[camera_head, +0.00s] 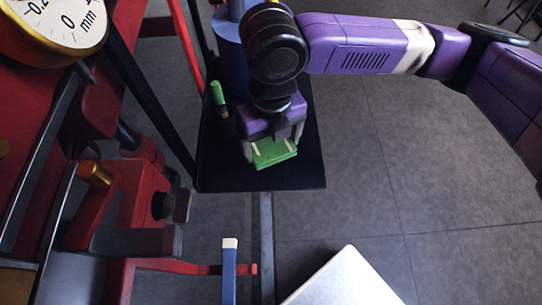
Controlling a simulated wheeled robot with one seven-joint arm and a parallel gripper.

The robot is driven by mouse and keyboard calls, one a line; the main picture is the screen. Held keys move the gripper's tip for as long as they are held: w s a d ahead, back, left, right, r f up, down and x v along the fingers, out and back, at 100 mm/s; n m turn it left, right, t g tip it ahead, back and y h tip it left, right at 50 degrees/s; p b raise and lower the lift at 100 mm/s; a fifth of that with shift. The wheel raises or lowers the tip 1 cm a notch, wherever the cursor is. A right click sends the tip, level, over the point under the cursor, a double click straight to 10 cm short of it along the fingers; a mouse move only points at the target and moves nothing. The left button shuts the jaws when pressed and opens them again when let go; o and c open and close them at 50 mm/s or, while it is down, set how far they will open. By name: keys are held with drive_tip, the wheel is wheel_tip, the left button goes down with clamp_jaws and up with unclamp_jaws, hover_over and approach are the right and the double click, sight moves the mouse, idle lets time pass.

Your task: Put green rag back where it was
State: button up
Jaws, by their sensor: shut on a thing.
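The green rag (275,155) is a small folded bright green block with pale marks on it. My gripper (274,148) points down from above and is shut on the rag, with a finger at each side of it. The rag is over the front part of a black flat shelf or tray (308,178). I cannot tell whether the rag touches this surface or hangs just above it. My purple arm reaches in from the upper right and hides part of the black surface behind the gripper.
A green-capped item (217,93) stands on the black surface to the left of my gripper. A blue bar (229,270) and a white panel (345,280) are in front. Grey floor (440,190) is open at the right.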

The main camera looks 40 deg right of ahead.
sight(271, 146)
drive_tip(key=shift+f, duration=3.7)
drive_tip(key=o, duration=1)
drive_tip(key=shift+o, duration=0.2)
wheel_tip(271, 146, up, 11)
drive_tip(key=shift+r, duration=0.55)
